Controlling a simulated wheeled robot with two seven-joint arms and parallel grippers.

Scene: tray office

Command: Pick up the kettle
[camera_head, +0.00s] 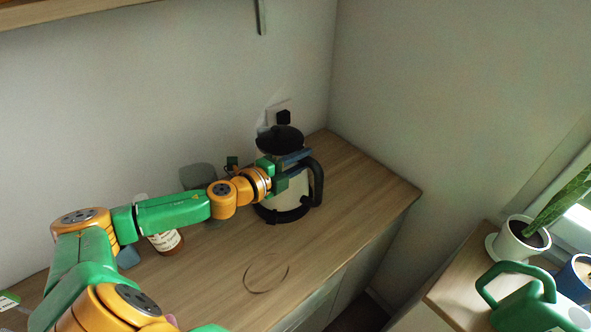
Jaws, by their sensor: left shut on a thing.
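The kettle (281,200) has a pale metallic body, a black lid, a black base ring and a black handle on its right side. It stands upright near the back right of the wooden counter (225,270). My left gripper (296,162) is at the kettle's upper part, in front of its body and close to the top of the handle. It is shut on the kettle; the exact contact of the fingers is hard to see. My arm hides part of the kettle's left side. My right gripper is not in view.
A thin dark ring (266,279) lies on the counter front. A wall socket (279,112) is behind the kettle. At right are a green watering can (540,306) and a potted plant (517,243).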

